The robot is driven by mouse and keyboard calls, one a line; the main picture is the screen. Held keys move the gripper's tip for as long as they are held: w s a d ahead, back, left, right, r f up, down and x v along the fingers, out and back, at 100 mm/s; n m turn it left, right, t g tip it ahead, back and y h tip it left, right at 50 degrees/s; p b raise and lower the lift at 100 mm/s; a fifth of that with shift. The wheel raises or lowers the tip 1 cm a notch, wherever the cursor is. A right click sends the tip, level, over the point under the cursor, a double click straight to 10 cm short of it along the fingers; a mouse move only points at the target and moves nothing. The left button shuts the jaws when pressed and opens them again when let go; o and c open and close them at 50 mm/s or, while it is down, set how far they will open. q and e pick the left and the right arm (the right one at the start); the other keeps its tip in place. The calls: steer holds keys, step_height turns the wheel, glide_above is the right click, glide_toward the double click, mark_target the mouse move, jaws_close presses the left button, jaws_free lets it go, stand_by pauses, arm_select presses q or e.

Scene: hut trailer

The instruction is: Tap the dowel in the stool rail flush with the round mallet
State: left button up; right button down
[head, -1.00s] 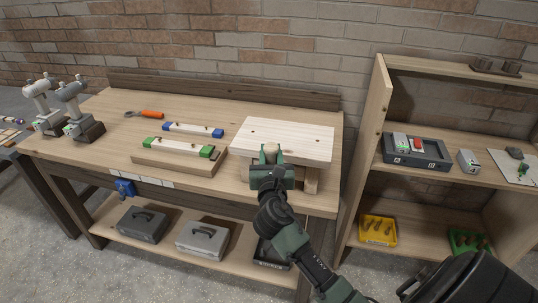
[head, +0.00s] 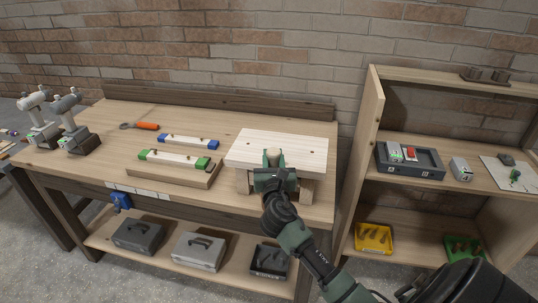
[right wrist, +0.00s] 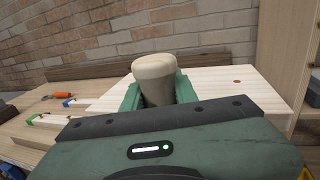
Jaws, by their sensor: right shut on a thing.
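A low stool with a pale plank top (head: 305,150) and wooden legs stands on the workbench, right of its middle. My right gripper (head: 273,170) is at the stool's front edge in the head view, shut on the round mallet (right wrist: 158,75). The mallet shows as a pale round wooden piece between the green fingers; its lower part is hidden by the gripper. In the right wrist view the stool top (right wrist: 215,80) lies behind the mallet, with a small dark spot near its right end. I cannot make out the dowel or the rail. My left gripper is not in view.
On the workbench (head: 110,125) are clamped strips on a board (head: 180,173), an orange-handled tool (head: 147,126) and two drills at the left. Cases (head: 198,250) stand on the shelf below. A shelf unit (head: 372,130) with trays rises close at the right.

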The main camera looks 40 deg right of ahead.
steer(key=s+p, duration=0.2)
steer(key=s, duration=0.6)
steer(key=shift+d+r, duration=0.2)
steer(key=shift+d, duration=0.05)
steer(key=w+a, duration=0.3)
steer(key=w, duration=0.4)
steer(key=shift+a, duration=0.3)
steer(key=shift+s, duration=0.1)
